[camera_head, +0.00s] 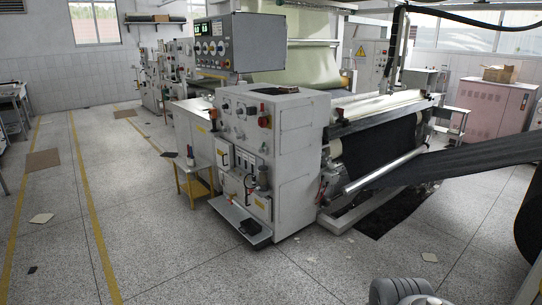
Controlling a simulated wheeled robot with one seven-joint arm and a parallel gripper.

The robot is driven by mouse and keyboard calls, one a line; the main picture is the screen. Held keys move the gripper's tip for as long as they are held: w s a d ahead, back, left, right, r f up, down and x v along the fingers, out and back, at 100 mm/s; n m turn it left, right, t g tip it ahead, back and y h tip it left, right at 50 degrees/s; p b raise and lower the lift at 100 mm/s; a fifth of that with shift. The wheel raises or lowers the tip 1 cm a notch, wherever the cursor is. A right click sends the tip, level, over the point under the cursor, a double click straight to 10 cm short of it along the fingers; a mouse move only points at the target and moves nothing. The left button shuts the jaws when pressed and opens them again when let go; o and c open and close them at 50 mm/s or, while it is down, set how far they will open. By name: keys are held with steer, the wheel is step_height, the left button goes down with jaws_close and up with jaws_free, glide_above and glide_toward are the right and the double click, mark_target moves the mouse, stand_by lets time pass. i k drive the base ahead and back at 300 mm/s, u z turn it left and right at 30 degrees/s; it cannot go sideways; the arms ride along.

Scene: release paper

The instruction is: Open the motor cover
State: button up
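A large white machine cabinet (300,165) stands in the middle of the room, with knobs, gauges and small boxes on its front. I cannot tell which part is the motor cover. Small panels and boxes (243,160) sit on the lower front of the cabinet, and a dark flat tray or pedal (240,222) juts out near the floor. A grey ribbed rounded part (402,291) shows at the bottom edge, cut off by the frame; I cannot tell whether it is mine. My gripper is not in view.
A grey control box (222,44) stands over the cabinet. Rollers with dark sheet material (380,150) lie to its right, above a dark floor opening (395,212). A yellow-legged table (192,150) stands left. The speckled floor (170,250) in front is mostly clear, with a few scraps.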

mark_target(259, 206)
steer(key=u, duration=0.65)
steer(key=i, duration=2.55)
steer(key=u, duration=0.55)
steer(key=i, duration=2.05)
steer(key=u, duration=0.05)
